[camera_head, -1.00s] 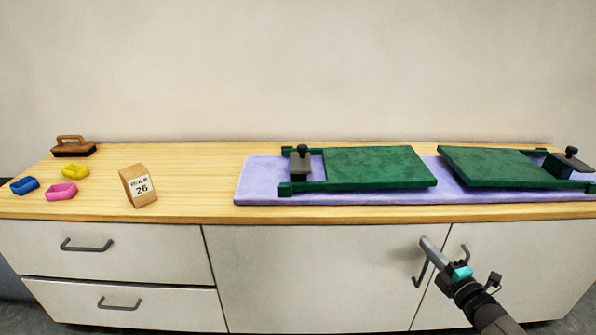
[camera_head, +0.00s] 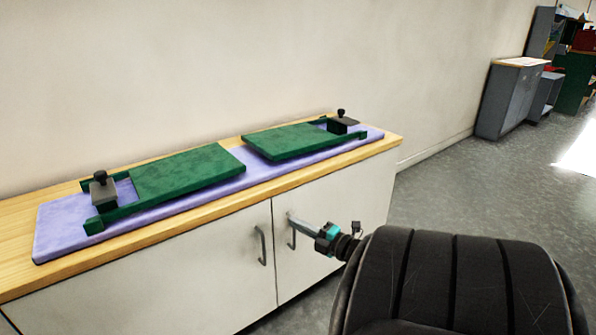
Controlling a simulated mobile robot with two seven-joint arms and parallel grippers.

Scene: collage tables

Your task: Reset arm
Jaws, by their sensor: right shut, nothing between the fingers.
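My right gripper (camera_head: 304,226) is shut and empty, in front of the cabinet doors and below the counter edge. Its teal band and dark wrist show behind the grey fingers. My left gripper is not in view. Two green boards lie on a purple mat (camera_head: 60,236) on the wooden counter. The left green board (camera_head: 185,175) has a frame and a grey block with a black knob (camera_head: 102,188) at its left. The right green board (camera_head: 285,142) has a similar knobbed block (camera_head: 341,123) at its right end.
The white cabinet (camera_head: 180,285) under the counter has dark handles, one (camera_head: 261,245) just left of my gripper. Its right end stops mid-picture, with open grey floor (camera_head: 470,190) beyond. A grey cabinet (camera_head: 510,97) stands at the back right. A large dark part of mine fills the lower right.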

